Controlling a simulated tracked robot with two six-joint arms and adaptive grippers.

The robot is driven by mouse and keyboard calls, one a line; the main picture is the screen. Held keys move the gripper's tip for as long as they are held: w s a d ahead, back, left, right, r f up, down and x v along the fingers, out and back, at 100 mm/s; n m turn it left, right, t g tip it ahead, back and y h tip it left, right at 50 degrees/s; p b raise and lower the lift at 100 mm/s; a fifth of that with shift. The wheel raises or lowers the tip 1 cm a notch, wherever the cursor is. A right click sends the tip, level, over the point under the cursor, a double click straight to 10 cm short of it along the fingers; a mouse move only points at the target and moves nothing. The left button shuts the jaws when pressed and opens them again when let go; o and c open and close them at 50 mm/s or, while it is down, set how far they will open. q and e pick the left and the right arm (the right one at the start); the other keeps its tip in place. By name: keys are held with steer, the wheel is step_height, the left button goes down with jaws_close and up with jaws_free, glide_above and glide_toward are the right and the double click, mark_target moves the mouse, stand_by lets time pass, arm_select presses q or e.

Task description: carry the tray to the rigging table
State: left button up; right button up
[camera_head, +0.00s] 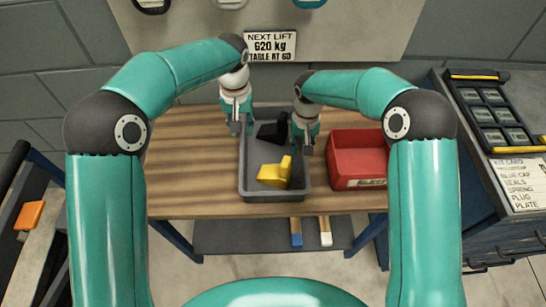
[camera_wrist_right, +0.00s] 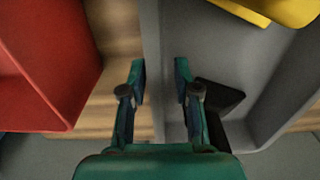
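The grey tray (camera_head: 246,180) lies on a wooden-topped table (camera_head: 185,165). It holds a yellow piece (camera_head: 275,173) at its near end and a black piece (camera_head: 270,131) toward its far end. My left gripper (camera_head: 240,124) is at the tray's left wall, with its fingers apart. My right gripper (camera_head: 301,145) is at the right wall. In the right wrist view my right gripper (camera_wrist_right: 160,80) is open, its fingers on either side of the tray's rim (camera_wrist_right: 152,50) with gaps visible. I cannot tell which table is the rigging table.
A red bin (camera_head: 358,157) stands close to the tray's right side. A dark cabinet (camera_head: 450,165) with a black case (camera_head: 490,110) stands at the right. A cart with an orange item (camera_head: 31,215) is at the left. A sign (camera_head: 270,46) hangs behind.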

step_height(320, 180, up, 9)
steer(key=shift+r, duration=0.2)
stand_by(0.6)
